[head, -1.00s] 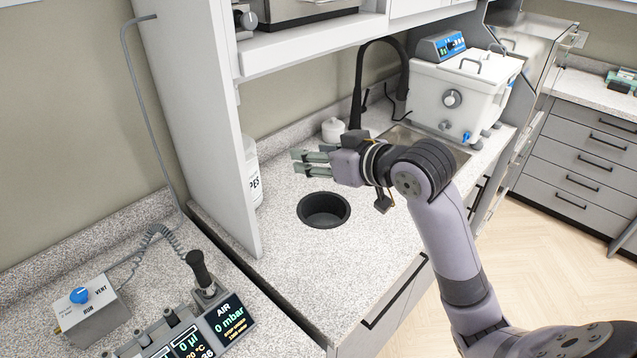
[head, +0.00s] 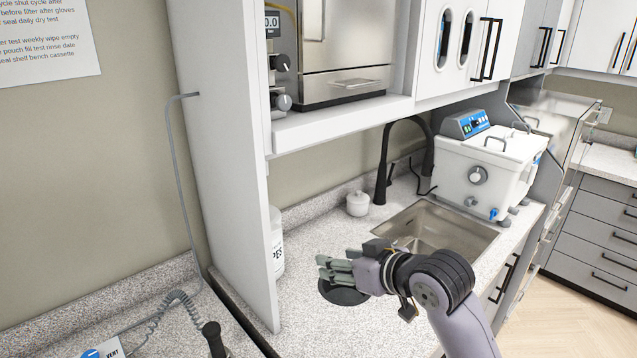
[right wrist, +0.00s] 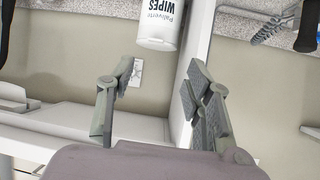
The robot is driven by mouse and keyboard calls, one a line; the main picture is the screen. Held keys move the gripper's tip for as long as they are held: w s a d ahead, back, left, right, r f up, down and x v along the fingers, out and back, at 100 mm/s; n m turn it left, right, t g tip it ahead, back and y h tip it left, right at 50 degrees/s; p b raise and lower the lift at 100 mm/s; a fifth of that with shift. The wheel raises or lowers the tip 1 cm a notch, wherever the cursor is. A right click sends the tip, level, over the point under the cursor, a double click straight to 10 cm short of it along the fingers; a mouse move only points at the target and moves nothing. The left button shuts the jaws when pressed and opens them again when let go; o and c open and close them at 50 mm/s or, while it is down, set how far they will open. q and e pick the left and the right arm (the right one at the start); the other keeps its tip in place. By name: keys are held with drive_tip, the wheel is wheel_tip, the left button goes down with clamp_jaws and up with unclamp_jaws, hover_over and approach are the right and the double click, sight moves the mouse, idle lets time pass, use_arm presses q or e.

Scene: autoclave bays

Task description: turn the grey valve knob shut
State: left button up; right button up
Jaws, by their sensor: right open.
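Two grey knobs sit on the narrow left panel of the steel autoclave (head: 345,42) on the shelf: an upper knob (head: 281,62) and a lower knob (head: 283,102). The white bath at the back right carries a round grey dial (head: 477,175) and a small grey knob (head: 471,202) below it. I cannot tell for sure which is the valve knob. My right gripper (head: 325,267) is open and empty above the counter, lower than the shelf and apart from all these knobs. Its spread fingers (right wrist: 158,78) show in the right wrist view with nothing between them. My left gripper is out of view.
A white upright panel (head: 228,170) stands left of the autoclave. A wipes tub (head: 277,245), a white jar (head: 358,204), a black tap (head: 383,165) and a sink (head: 440,230) are around my right arm. A round black opening (head: 343,295) lies under the gripper.

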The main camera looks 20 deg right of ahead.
wheel_tip(320, 180, up, 14)
drive_tip(key=w+d+t+y, duration=0.1)
drive_tip(key=t, duration=0.2)
drive_tip(key=n+t+y, duration=0.2)
approach(286, 105)
drive_tip(key=p+x, duration=0.7)
drive_tip(key=x, duration=0.1)
drive_tip(key=shift+r, duration=0.2)
drive_tip(key=shift+w+a+f, duration=0.15)
drive_tip(key=shift+w+a, duration=0.1)
drive_tip(key=shift+w, duration=0.3)
drive_tip(key=shift+s, duration=0.1)
drive_tip(key=shift+c, duration=0.6)
drive_tip(key=shift+m, duration=0.3)
clamp_jaws()
